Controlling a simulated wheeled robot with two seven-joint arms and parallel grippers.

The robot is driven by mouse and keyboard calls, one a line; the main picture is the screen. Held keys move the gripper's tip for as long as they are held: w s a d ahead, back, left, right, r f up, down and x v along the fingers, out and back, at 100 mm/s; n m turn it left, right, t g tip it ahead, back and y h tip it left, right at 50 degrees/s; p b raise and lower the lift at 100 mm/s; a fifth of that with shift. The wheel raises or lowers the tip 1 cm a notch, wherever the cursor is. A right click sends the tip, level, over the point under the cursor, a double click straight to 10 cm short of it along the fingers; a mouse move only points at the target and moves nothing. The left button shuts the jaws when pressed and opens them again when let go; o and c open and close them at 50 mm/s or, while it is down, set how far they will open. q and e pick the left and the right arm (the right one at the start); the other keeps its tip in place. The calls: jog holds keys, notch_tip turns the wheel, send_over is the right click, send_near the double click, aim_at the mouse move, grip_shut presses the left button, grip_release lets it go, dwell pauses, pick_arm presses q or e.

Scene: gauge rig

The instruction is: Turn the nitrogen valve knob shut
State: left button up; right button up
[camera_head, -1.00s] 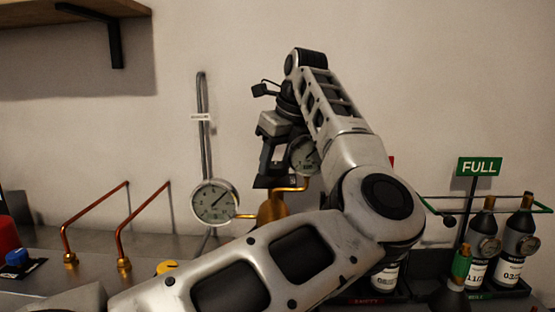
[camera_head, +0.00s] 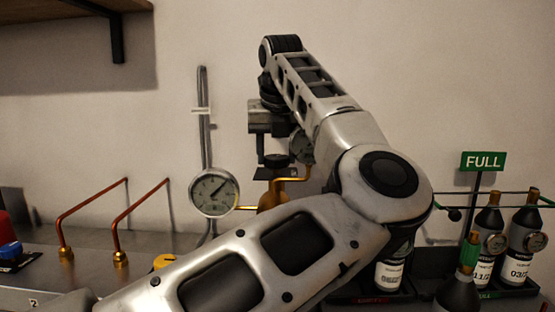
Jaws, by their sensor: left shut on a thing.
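A brass regulator body (camera_head: 271,196) stands behind my left arm, with a dark round knob (camera_head: 277,161) on top. My left gripper (camera_head: 277,156) points down from above and is shut on this knob, one finger on each side. A large round gauge (camera_head: 214,192) joins the brass body by a thin pipe at the left. A smaller gauge (camera_head: 301,148) is partly hidden behind my left gripper and arm. My forearm hides the lower part of the regulator. No nitrogen label can be read. My right gripper is out of view.
Two copper pipes (camera_head: 92,208) rise from the bench at left. A blue knob (camera_head: 10,250) and a yellow part (camera_head: 165,261) sit low. At right, bottles (camera_head: 525,243) stand in a rack under a green FULL sign (camera_head: 482,161). A shelf bracket (camera_head: 117,38) is upper left.

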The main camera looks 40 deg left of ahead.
pick_arm(q)
jog(key=m+b, duration=0.1)
jog(key=m, duration=0.1)
jog(key=m+t+h+b, duration=0.1)
jog(key=m, duration=0.2)
jog(key=shift+s+a+m+h, duration=0.1)
jog(key=shift+a+m+h, duration=0.1)
jog(key=shift+m+h, duration=0.1)
jog(key=shift+m+t+h+b, duration=0.3)
jog(key=shift+m+h+b, duration=0.2)
jog(key=shift+m, duration=0.7)
jog(key=shift+a+m+h, duration=0.1)
jog(key=shift+m+h, duration=0.2)
jog(key=shift+m, duration=0.9)
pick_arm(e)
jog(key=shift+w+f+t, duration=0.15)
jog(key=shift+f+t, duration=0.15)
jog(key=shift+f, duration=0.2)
pick_arm(q)
jog(key=shift+r, duration=0.1)
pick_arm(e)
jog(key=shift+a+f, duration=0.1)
pick_arm(q)
jog(key=o, duration=1)
